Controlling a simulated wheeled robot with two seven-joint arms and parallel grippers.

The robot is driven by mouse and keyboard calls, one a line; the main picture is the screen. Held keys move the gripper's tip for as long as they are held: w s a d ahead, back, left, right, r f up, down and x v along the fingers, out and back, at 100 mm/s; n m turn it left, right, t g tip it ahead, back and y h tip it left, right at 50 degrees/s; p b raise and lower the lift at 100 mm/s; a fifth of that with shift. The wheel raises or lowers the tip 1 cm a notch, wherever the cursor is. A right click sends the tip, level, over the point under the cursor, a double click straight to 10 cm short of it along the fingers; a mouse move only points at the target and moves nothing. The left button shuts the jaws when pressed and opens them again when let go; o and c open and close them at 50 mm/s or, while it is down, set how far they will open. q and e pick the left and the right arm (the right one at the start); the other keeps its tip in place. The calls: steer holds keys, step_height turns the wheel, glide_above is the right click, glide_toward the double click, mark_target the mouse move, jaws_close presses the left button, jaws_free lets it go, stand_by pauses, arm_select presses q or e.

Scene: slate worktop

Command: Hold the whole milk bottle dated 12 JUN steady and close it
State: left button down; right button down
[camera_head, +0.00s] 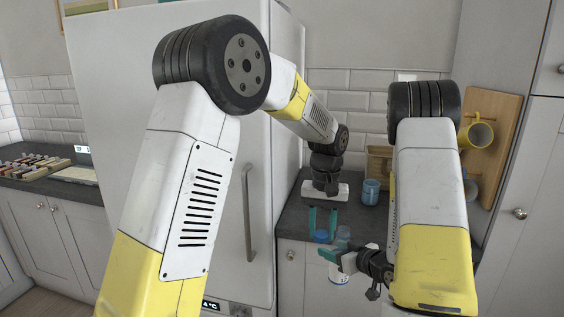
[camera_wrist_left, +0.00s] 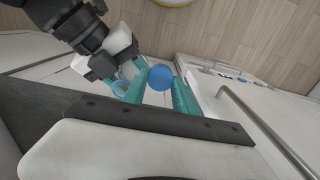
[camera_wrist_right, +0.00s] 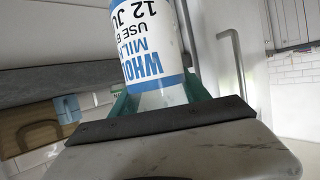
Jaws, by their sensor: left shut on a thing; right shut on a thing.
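The whole milk bottle (camera_head: 338,277) has a white label with blue print. In the right wrist view its label (camera_wrist_right: 148,40) reads WHOLE MILK, USE BY 12 JUN. My right gripper (camera_head: 343,257) is shut on this bottle, off the worktop's front edge. My left gripper (camera_head: 322,228) points down, shut on a round blue cap (camera_head: 321,236). The cap also shows between its teal fingers in the left wrist view (camera_wrist_left: 160,77). There a pale blue ring (camera_wrist_left: 120,88), apparently the bottle's open mouth, lies left of the cap, apart from it. Fingers partly hide the bottle top.
A blue labelled jar (camera_head: 371,191) stands on the slate worktop (camera_head: 292,222), near a wooden box (camera_head: 379,160). A white fridge (camera_head: 262,190) with a long handle stands left of the grippers. A yellow mug (camera_head: 478,134) hangs on a wooden board (camera_head: 500,108) at right.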

stand_by(0.3)
steer(key=w+a+f+n+g+y, duration=0.2)
steer(key=a+n+g+y, duration=0.4)
steer(key=a, duration=0.6)
steer(key=shift+w+f+n+g, duration=0.2)
steer(key=shift+n+g, duration=0.3)
steer(key=shift+n, duration=0.5)
arm_select(q)
steer(key=w+a+r+m, duration=0.2)
steer(key=w+a+r, duration=0.2)
steer(key=w, duration=0.2)
steer(key=shift+w+r+m, duration=0.25)
steer(key=shift+r+m, duration=0.15)
steer(key=shift+f, duration=2)
steer(key=shift+f, duration=0.85)
